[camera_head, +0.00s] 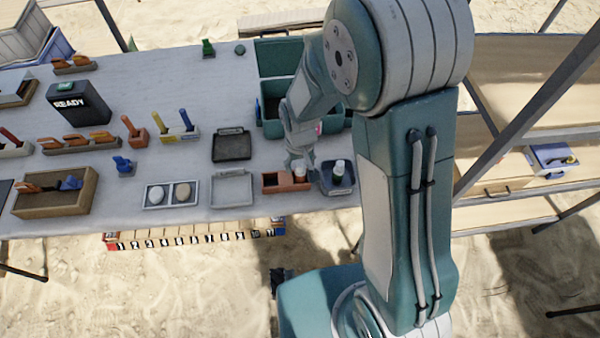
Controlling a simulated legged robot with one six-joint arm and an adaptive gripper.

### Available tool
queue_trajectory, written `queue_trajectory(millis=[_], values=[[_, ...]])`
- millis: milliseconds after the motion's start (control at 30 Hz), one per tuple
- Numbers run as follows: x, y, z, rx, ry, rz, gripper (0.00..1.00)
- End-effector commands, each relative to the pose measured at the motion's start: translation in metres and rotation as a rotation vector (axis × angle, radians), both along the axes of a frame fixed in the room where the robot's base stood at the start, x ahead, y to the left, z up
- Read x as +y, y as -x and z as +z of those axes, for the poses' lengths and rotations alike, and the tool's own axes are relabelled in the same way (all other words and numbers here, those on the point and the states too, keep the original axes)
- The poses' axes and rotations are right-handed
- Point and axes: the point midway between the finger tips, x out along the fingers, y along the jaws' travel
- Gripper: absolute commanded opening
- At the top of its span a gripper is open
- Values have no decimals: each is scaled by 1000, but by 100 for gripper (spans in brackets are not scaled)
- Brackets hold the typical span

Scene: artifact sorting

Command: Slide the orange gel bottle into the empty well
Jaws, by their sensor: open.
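My gripper (299,163) is open. It points down at the right part of a small orange-brown two-part holder (284,188) near the table's front edge. The holder's left well (271,180) looks empty. A small pale-topped item (300,171) shows at the right part, right under my fingers. It may be the gel bottle, but it is too small and too covered to tell its colour or whether my fingers touch it. A white-capped bottle (339,168) stands in a dark blue-grey tray (328,185) just right of the holder.
Left of the holder lie an empty grey tray (231,203), a dark tray (232,158) and a frame with two pale stones (157,206). A teal crate (283,54) stands behind my gripper. Tool racks and a READY box (78,110) fill the left. The front table edge is close.

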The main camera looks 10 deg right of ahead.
Motion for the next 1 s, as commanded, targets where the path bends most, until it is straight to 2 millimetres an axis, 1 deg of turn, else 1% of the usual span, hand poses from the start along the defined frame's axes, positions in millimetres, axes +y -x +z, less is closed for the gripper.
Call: queue_trajectory(millis=[133, 167, 200, 300, 667, 767, 867, 1000], values=[[0, 0, 0, 0, 0, 0, 70], [0, 0, 0, 0, 0, 0, 57], [0, 0, 0, 0, 0, 0, 39], [0, 0, 0, 0, 0, 0, 0], [0, 0, 1, 1, 0, 0, 0], [0, 0, 4, 0, 0, 0, 0], [0, -1, 12, -3, -1, 0, 0], [0, -1, 32, -4, -1, 0, 0]])
